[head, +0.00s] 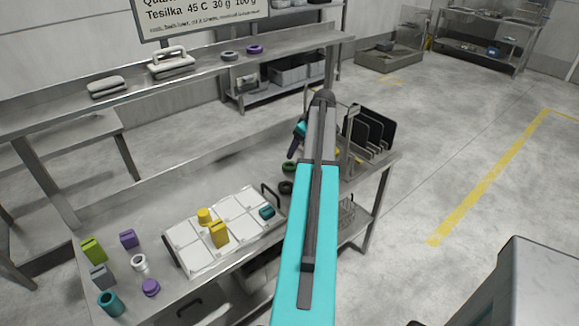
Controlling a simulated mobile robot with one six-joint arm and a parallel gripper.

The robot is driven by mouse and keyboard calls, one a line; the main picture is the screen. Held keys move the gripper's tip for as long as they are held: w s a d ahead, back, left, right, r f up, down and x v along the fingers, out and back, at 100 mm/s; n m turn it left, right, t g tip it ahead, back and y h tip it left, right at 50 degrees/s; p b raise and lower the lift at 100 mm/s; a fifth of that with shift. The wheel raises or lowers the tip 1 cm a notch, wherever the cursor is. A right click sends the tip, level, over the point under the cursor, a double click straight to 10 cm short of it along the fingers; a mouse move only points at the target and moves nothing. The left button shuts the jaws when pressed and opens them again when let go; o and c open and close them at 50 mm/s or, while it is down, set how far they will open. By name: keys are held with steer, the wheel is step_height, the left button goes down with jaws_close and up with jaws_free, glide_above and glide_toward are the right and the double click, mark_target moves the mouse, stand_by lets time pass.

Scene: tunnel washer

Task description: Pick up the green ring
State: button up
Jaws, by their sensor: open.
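A dark green ring (288,168) lies on the steel table, just left of my arm. A darker ring (287,187), nearly black, lies close in front of it. Another dark ring (229,56), grey-green in tone, lies on the upper shelf beside a purple ring (255,49). My gripper (292,153) shows only in part behind my teal arm, above the table near the dark green ring. It is open; I see nothing held in it, though its far side is hidden.
A white compartment tray (180,250) holds yellow pieces and a teal piece. Several coloured blocks and cylinders stand at the table's left. A black rack (370,130) stands right of my arm.

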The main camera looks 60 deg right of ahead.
steer(key=p, duration=0.1)
glide_toward(292, 162)
steer(key=shift+w+a+f, duration=0.2)
steer(key=shift+a+f, duration=0.35)
steer(key=shift+f, duration=0.05)
steer(key=shift+w+a+f, duration=0.2)
steer(key=shift+a+f, duration=0.35)
steer(key=shift+f, duration=0.05)
steer(key=shift+p+x, duration=1)
steer(key=shift+x, duration=0.25)
steer(key=shift+p+x, duration=0.4)
steer(key=shift+x, duration=0.95)
steer(key=shift+s, duration=0.1)
steer(key=shift+c, duration=0.4)
steer(key=c, duration=1)
